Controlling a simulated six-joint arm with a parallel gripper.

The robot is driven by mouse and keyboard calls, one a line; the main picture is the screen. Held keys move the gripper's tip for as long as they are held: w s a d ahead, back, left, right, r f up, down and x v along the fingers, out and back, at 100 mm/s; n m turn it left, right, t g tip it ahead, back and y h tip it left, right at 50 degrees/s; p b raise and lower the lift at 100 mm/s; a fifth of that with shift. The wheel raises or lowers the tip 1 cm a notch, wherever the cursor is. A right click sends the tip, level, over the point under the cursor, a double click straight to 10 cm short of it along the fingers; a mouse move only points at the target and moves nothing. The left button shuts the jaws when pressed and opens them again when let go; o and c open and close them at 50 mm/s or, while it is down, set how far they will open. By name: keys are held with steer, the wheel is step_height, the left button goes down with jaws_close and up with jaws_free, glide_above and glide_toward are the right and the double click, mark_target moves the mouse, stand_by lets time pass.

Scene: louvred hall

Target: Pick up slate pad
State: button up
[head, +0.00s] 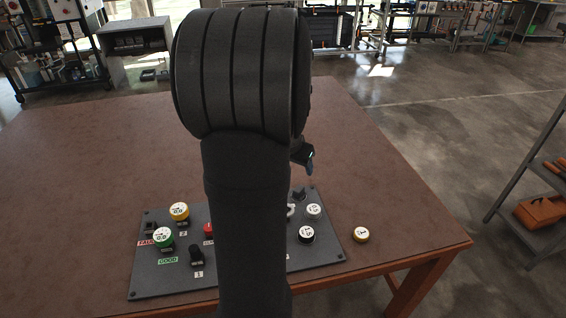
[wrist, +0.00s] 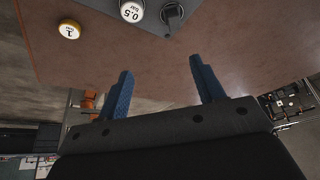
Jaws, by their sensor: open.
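A flat slate-grey pad (head: 165,281) lies on the brown table and carries several knobs and round caps. It is the only slate-coloured slab I see. My arm hides its middle in the head view. A corner of the pad (wrist: 151,24) shows at the top of the wrist view, with a white cap marked 0.5 and a dark knob on it. My gripper (wrist: 162,80) is open and empty, its two blue fingers apart over bare table beside the pad. In the head view, only a small part of the gripper (head: 307,160) shows beyond my arm.
On the pad are a green-rimmed cap (head: 163,237), a yellow-rimmed cap (head: 179,211) and white caps at the right. A loose yellow-rimmed disc (head: 361,234) lies right of the pad. The table (head: 80,180) is clear behind and left. A shelf with orange items (head: 540,211) stands at right.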

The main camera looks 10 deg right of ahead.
steer(key=x, duration=0.7)
steer(key=w+a+x, duration=0.1)
steer(key=x, duration=0.7)
steer(key=w+a+x, duration=0.1)
steer(key=x, duration=0.6)
steer(key=shift+w+f, duration=0.1)
steer(key=shift+w, duration=0.15)
steer(key=c, duration=1.1)
